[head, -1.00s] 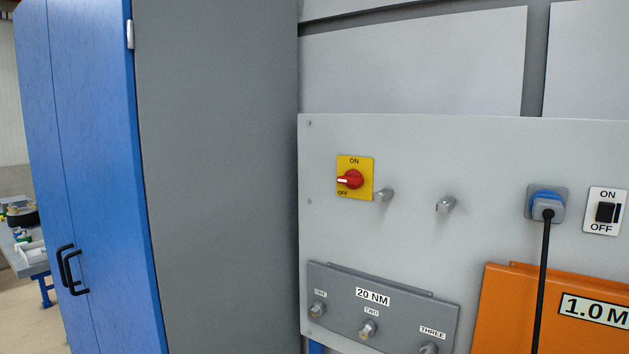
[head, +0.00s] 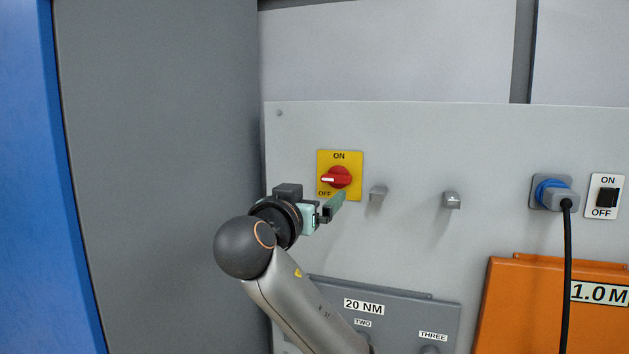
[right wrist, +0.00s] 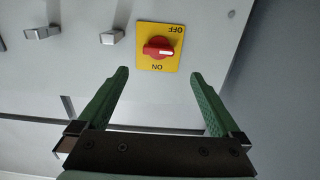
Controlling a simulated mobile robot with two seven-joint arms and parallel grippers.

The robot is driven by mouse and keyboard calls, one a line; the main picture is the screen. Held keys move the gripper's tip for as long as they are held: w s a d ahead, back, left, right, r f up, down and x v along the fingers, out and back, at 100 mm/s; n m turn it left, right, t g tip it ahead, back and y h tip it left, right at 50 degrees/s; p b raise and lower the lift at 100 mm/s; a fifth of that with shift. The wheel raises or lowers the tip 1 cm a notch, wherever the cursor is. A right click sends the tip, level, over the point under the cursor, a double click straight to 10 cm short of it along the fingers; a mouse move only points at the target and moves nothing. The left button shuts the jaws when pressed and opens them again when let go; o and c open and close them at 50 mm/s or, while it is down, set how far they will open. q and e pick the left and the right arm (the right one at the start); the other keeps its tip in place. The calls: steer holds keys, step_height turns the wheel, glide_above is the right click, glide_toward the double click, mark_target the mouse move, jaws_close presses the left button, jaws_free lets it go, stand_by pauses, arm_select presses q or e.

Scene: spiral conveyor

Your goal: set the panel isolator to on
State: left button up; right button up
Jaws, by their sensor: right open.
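The panel isolator is a red rotary knob (head: 337,178) on a yellow plate (head: 352,158) marked ON at the top and OFF at the lower left. The knob's white mark points left, nearer the OFF side. My right gripper (head: 338,203) is just below and in front of the plate. In the right wrist view the right gripper (right wrist: 159,82) is open and empty, its green fingers spread apart. The red knob (right wrist: 158,48) shows beyond the fingertips, between them and not touched. The picture there is upside down. My left gripper is not in view.
Two grey pegs (head: 378,193) (head: 452,200) stick out right of the isolator. A grey box marked 20 NM (head: 400,300) is below. A blue plug (head: 553,193) with a black cable and a rocker switch (head: 607,197) are further right. A grey cabinet side (head: 160,180) stands left.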

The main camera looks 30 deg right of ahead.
mark_target(335, 180)
steer(key=p+x, duration=0.3)
steer(key=x, duration=0.8)
steer(key=shift+s+d+r, duration=0.1)
steer(key=shift+d, duration=0.1)
steer(key=shift+w+d+p, duration=0.35)
steer(key=shift+w+d, duration=0.05)
steer(key=shift+w, duration=0.05)
